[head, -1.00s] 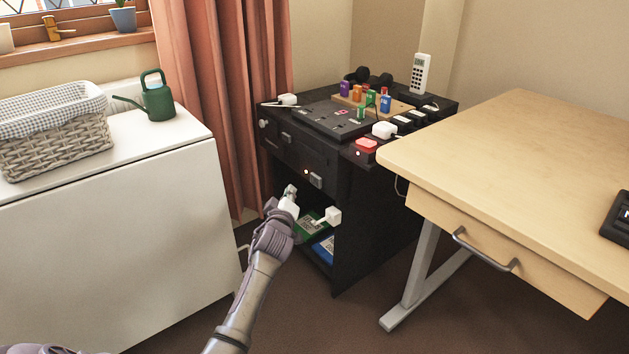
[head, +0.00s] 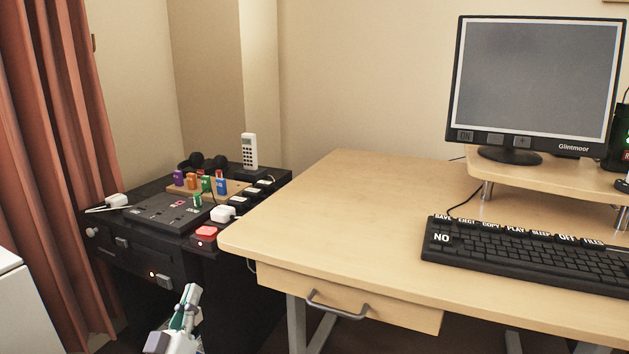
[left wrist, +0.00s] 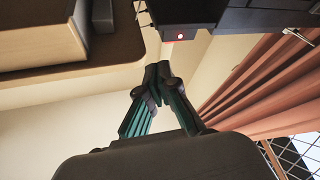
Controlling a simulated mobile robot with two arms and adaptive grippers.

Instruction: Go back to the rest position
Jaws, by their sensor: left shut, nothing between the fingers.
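My left gripper (head: 187,310) shows at the bottom of the head view, in front of the black cabinet's lower part. In the left wrist view its two dark and green fingers (left wrist: 157,75) meet at the tips with nothing between them. The fingers point up toward the wall and ceiling in that view, apart from any object. My right gripper is in neither view.
A black cabinet (head: 130,263) carries a control panel, coloured blocks, a red button (head: 206,233) and a white phone (head: 249,151). A wooden desk (head: 330,215) with a drawer handle (head: 337,308), keyboard (head: 520,258) and monitor (head: 540,85) fills the right. A curtain (head: 50,170) hangs left.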

